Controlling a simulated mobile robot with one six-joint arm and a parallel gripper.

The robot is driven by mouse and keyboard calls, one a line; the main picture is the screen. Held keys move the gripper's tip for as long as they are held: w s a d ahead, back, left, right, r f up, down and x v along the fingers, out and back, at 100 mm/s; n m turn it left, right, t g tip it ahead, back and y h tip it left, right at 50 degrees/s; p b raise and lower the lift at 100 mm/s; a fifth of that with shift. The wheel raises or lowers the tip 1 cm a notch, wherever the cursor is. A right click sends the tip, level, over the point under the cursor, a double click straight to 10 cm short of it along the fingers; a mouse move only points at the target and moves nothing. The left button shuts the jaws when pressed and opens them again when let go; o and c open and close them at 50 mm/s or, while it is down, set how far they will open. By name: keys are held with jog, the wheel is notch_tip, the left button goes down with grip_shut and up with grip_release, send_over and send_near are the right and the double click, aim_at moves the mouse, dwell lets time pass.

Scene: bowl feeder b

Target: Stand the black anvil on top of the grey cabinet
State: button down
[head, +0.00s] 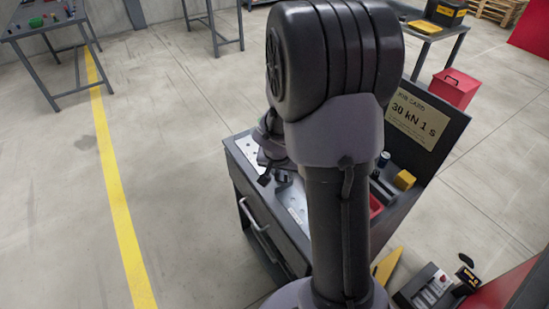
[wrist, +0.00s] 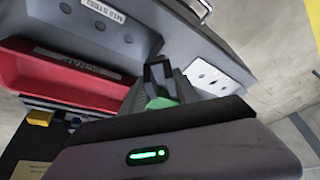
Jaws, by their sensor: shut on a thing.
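My gripper (wrist: 160,82) is shut, with a small green piece (wrist: 160,102) showing between its dark fingers in the wrist view. It is partly hidden by the gripper body. In the head view my gripper (head: 268,176) is low over the left part of a grey cabinet-like workstation (head: 250,215) with handles on its front. I cannot make out a black anvil for certain in either view. My arm hides much of the workstation top.
The workstation top holds a white plate with holes (wrist: 208,75), a red tray (wrist: 60,78) and a yellow block (head: 404,179). A dark upright board with a card (head: 418,118) stands at its right. A red bin (head: 455,88) is behind.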

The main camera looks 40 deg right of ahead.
jog(key=w, duration=0.1)
jog(key=w+d, duration=0.1)
jog(key=w, duration=0.1)
jog(key=w+f, duration=0.1)
jog(key=shift+w+d, duration=0.15)
jog(key=shift+d, duration=0.25)
notch_tip(320, 180, down, 3)
jog(key=shift+f+b, duration=0.15)
jog(key=shift+b, duration=0.65)
jog(key=c, duration=0.9)
grip_release()
